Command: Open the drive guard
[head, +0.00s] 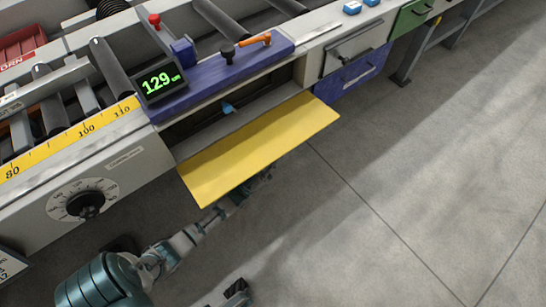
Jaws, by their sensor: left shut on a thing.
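The drive guard (258,148) is a yellow panel on the front of the runout table. It is tilted outward and down, and a dark opening shows behind its upper edge. My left arm reaches up from the bottom left to the guard's lower edge. My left gripper (262,176) is there, shut on the guard, with its fingers mostly hidden under the panel. A dark part of my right gripper (237,292) shows at the bottom edge; its jaws cannot be made out.
A small blue part (228,107) sits in the opening. A display (160,82) reading 129 stands above. A black dial (86,204) is on the left front panel. The grey floor (420,170) at right is clear.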

